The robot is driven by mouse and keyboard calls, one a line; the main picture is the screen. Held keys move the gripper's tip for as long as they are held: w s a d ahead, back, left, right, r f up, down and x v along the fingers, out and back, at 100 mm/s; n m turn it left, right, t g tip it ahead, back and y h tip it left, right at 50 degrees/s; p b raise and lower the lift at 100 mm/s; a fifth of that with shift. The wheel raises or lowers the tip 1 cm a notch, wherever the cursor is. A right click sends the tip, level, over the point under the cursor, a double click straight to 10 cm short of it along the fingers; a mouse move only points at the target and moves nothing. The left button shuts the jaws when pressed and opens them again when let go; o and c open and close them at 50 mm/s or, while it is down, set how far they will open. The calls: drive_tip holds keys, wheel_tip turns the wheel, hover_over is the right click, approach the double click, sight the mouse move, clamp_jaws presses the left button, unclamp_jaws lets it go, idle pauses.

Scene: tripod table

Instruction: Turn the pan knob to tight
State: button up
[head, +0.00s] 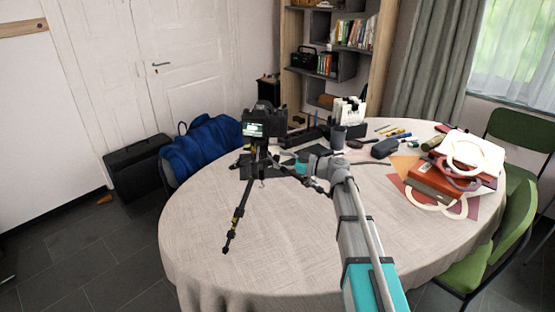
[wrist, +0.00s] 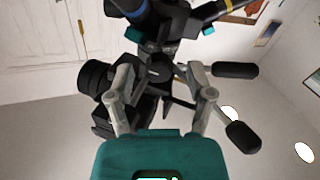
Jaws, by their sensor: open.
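A black tripod (head: 237,217) with dark legs and yellow marks stands on the round table. A camera (head: 256,120) with a lit screen sits on its head. My gripper (head: 287,167) is beside the tripod head on its right, at a low height. In the wrist view my gripper (wrist: 159,72) is open, with one grey finger on each side of the dark tripod head. A small dark round part between the fingers (wrist: 160,73) may be the pan knob; I cannot tell if the fingers touch it. Two black handles (wrist: 236,70) show right of the fingers.
The table (head: 200,235) has a clear front left. A blue bag (head: 205,148) is at the left edge.

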drive_tip(key=shift+x, duration=0.9)
drive_tip(key=shift+c, duration=0.2)
clamp_jaws()
